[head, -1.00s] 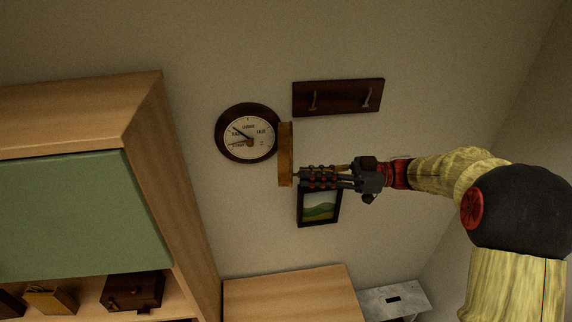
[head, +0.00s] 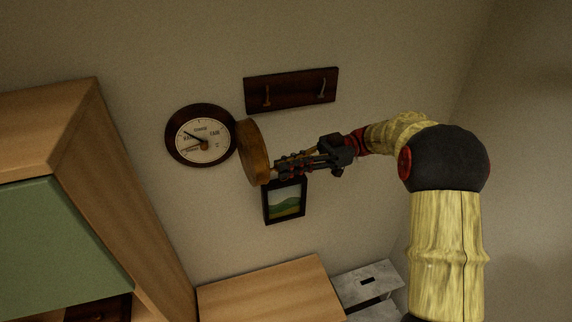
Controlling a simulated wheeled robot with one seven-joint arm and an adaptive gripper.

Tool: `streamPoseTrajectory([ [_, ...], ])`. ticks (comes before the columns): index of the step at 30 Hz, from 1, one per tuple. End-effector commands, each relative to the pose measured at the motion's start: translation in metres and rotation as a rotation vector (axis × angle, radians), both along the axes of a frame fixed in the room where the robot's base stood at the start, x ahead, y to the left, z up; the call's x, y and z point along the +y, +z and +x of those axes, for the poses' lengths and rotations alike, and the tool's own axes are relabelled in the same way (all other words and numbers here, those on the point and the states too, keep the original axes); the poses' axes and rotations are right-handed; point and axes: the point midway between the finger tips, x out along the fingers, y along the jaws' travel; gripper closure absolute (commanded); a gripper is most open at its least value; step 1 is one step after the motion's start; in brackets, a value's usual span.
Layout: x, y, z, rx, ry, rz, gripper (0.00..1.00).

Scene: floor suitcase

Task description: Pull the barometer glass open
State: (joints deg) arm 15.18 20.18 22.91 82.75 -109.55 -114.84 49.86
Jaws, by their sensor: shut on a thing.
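The barometer (head: 201,135) hangs on the wall, a round dark wooden case with a pale dial and hands. Its glass (head: 254,152), in a brass-coloured rim, stands swung out to the right of the dial, seen at a slant. My gripper (head: 276,170) is at the lower right edge of the glass rim, its fingers shut there. The exact contact is small and partly hidden by the fingers.
A dark hook rail (head: 291,90) is on the wall above, and a framed landscape picture (head: 286,201) hangs just below my gripper. A wooden cabinet with a green front (head: 60,240) stands at left. A wooden top (head: 265,292) and a grey stool (head: 368,284) are below.

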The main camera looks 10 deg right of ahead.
Motion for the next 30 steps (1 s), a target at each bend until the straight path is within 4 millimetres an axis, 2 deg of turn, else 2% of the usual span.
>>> streamPoseTrajectory([
  [2,0.0,0.001,0.0,-0.002,0.0,0.001,1.0],
  [3,0.0,0.001,0.0,-0.002,-0.001,0.001,0.87],
  [12,0.0,0.001,0.0,-0.001,0.0,0.0,0.7],
  [25,0.001,0.0,0.0,-0.001,-0.001,0.0,0.69],
  [30,0.011,0.001,0.0,-0.001,-0.029,0.001,0.69],
])
